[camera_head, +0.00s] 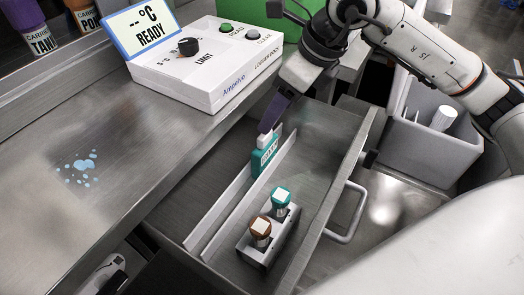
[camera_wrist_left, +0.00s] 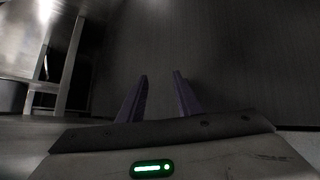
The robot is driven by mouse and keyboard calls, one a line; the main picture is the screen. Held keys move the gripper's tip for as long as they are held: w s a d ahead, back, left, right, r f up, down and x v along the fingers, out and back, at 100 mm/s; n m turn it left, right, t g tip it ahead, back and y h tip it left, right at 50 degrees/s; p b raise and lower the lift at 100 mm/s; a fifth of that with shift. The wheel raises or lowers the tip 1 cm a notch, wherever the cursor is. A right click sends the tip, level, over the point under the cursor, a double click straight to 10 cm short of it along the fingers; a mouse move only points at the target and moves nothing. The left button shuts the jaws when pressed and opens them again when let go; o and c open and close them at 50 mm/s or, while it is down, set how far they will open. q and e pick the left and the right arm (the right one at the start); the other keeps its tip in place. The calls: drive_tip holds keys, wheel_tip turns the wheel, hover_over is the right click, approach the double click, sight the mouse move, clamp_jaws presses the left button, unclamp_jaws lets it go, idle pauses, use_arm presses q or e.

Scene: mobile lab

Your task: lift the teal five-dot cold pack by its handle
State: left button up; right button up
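The teal cold pack (camera_head: 265,159) stands upright in the open drawer, beside a thin metal divider. Its front face carries a pale label with dark marks too small to count as dots. Its white handle (camera_head: 263,140) sticks up on top. My right gripper (camera_head: 265,128) comes down from the upper right, its purple fingers at the handle. The fingers are seen nearly edge-on and overlap, so I cannot tell whether they grip the handle. My left gripper (camera_wrist_left: 160,88) shows only in the left wrist view, its two purple fingers apart with nothing between them.
The drawer (camera_head: 335,185) also holds a grey rack (camera_head: 262,254) with a teal-capped and a brown-capped vial. A white logger dock (camera_head: 205,75) and a display reading READY (camera_head: 142,28) stand on the steel counter (camera_head: 130,150). Blue droplets (camera_head: 82,166) lie there. A grey bin (camera_head: 425,140) stands right.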

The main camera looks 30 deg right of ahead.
sight(268, 135)
drive_tip(key=x, duration=0.2)
drive_tip(key=b+x, duration=0.1)
drive_tip(key=x, duration=0.3)
drive_tip(key=shift+s+f, duration=0.15)
drive_tip(key=shift+f, duration=0.15)
drive_tip(key=shift+w+a+f, duration=0.15)
drive_tip(key=shift+w+f, duration=0.1)
drive_tip(key=shift+f, duration=0.2)
drive_tip(key=c, duration=1.5)
drive_tip(key=shift+r, duration=0.1)
clamp_jaws()
drive_tip(key=shift+r, duration=0.1)
